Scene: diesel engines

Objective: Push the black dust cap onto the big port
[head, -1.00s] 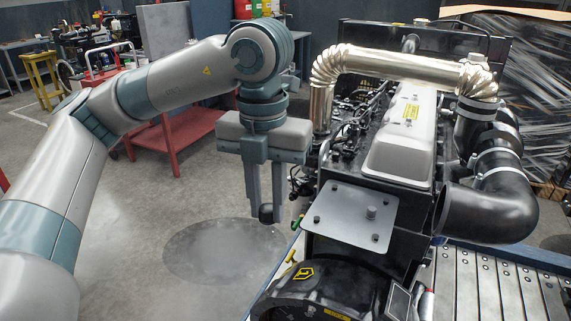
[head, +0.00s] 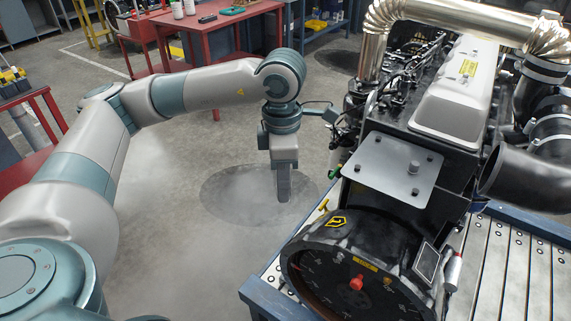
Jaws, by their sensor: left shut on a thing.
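My left gripper (head: 284,190) hangs fingers-down over the floor, left of the engine and apart from it. It is turned nearly edge-on, so one finger covers the other. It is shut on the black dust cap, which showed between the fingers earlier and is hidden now. The diesel engine (head: 455,105) stands on the right. I cannot pick out the big port for certain. A wide black elbow pipe (head: 530,180) has its end facing left on the engine's right side. My right gripper is out of view.
The round black housing (head: 310,262) with a red plug (head: 356,283) fills the engine's near end. A grey plate (head: 390,168) sits above it. The engine rests on a blue-edged slatted stand (head: 500,265). A red table (head: 215,20) stands behind. Floor left of the engine is clear.

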